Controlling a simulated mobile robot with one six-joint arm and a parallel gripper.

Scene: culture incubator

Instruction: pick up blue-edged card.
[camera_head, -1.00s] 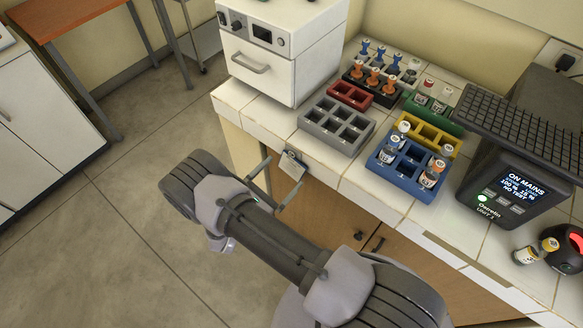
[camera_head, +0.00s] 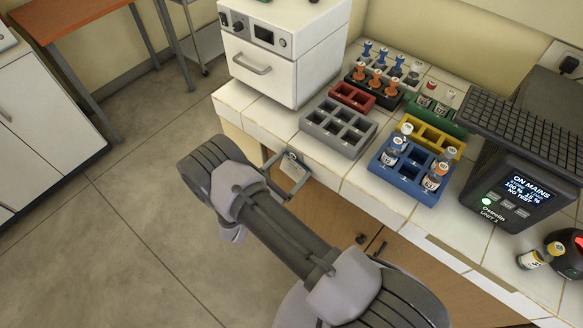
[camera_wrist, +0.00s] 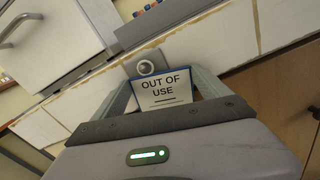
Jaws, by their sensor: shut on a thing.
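The blue-edged card (camera_wrist: 165,88) is white and reads "OUT OF USE" in the wrist view. It hangs at the front edge of the bench, and it also shows small in the head view (camera_head: 293,169). My gripper (camera_wrist: 168,82) has one finger on each side of the card and is shut on it. In the head view my gripper (camera_head: 286,170) is at the bench front, below the grey rack.
A white oven-like unit (camera_head: 279,55) stands at the back left of the bench. Next to it are an empty grey rack (camera_head: 337,128) and a blue rack (camera_head: 402,180) with vials. A dark instrument (camera_head: 510,190) is at the right. Cupboard doors lie below; open floor is at left.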

